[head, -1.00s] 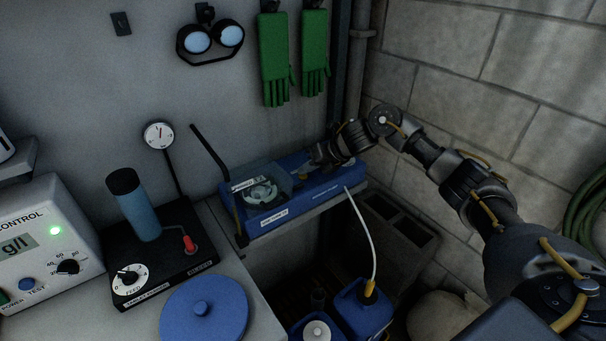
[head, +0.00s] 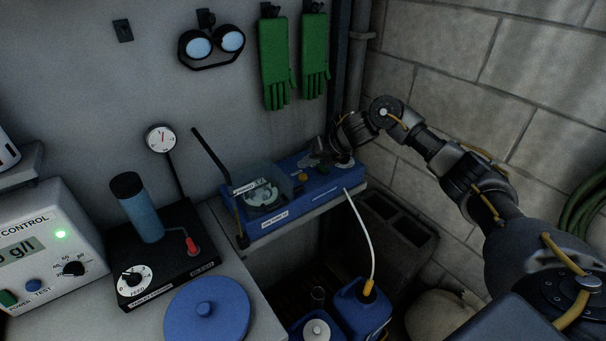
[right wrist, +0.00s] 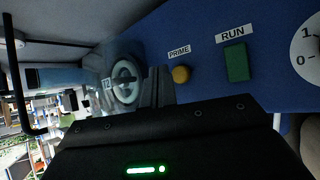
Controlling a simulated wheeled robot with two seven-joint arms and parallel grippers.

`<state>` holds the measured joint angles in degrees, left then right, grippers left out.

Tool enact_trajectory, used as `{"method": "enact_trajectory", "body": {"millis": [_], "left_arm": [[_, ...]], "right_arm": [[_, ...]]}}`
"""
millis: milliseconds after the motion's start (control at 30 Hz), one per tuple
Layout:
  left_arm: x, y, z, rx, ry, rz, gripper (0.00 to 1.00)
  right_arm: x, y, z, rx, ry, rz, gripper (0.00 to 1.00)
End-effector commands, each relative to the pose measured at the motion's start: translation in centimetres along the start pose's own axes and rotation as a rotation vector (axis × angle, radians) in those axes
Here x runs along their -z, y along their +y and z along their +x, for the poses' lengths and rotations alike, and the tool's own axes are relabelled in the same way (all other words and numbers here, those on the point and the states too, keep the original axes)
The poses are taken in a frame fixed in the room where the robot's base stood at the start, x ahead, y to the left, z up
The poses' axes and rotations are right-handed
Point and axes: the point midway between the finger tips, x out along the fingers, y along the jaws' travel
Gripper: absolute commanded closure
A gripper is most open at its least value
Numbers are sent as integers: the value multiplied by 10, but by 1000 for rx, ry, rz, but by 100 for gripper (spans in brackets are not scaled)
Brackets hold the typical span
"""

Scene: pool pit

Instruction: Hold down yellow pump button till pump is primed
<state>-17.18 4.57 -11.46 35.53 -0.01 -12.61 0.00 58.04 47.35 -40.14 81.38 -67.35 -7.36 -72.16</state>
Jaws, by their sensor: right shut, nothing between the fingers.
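The blue pump unit (head: 283,214) sits on a shelf against the wall. Its round yellow button (head: 303,177) is uncovered in the head view. In the right wrist view the yellow button (right wrist: 180,75) sits under a PRIME label, beside the square green RUN button (right wrist: 236,62). My right gripper (head: 309,160) is shut and empty, just behind and above the yellow button, apart from it. In the right wrist view the shut fingers (right wrist: 164,92) show close to the button, to its left. My left gripper is out of view.
A clear cover with a round pump head (head: 263,196) is on the unit's left half. A white dial (right wrist: 308,55) lies beyond RUN. A white hose (head: 366,235) runs down to a blue canister (head: 361,308). A block wall (head: 480,90) closes the right side.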

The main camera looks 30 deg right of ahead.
Motion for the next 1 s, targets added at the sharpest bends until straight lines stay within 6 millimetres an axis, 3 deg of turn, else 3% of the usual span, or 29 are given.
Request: {"method": "enact_trajectory", "body": {"millis": [333, 1000], "left_arm": [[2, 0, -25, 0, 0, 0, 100], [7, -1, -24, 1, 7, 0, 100]], "right_arm": [[-18, 18, -25, 0, 1, -1, 100], [-18, 16, -26, 2, -1, 2, 100]]}}
